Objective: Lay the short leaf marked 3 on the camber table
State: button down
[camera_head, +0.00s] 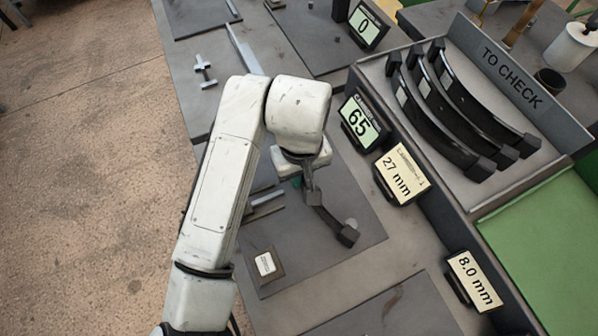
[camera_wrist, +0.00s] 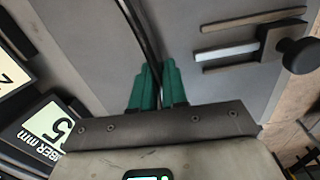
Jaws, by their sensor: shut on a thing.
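My gripper (camera_wrist: 158,88) is shut on a thin dark leaf (camera_wrist: 142,30), held on edge between its green fingers. In the head view the gripper is mostly hidden under my arm; the leaf's dark block end (camera_head: 347,236) shows to its lower right, over a dark grey plate (camera_head: 352,191). No mark can be read on the leaf, and I cannot tell whether it touches the plate. A display reading 65 (camera_head: 360,123) stands beside the plate; its label in the wrist view (camera_wrist: 45,135) ends in "BER mm". I take this plate as the camber table.
Three dark curved leaves (camera_head: 462,115) lie in the bay marked TO CHECK (camera_head: 522,70). Cards reading 27 mm (camera_head: 401,173) and 8.0 mm (camera_head: 474,281) line the bench. A slide with a dark knob (camera_wrist: 297,55) and a small labelled block (camera_head: 265,264) sit on the plate. A green tray (camera_head: 545,240) is at right.

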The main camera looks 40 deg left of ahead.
jog(key=shift+w+r, duration=0.1)
jog(key=shift+w, duration=0.1)
jog(key=shift+d+f, duration=0.1)
jog(key=shift+f, duration=0.1)
dwell(0.5)
jog(key=c, duration=0.6)
grip_release()
jog(key=shift+r, duration=0.1)
jog(key=shift+r+p, duration=3.9)
jog(key=shift+p, duration=0.25)
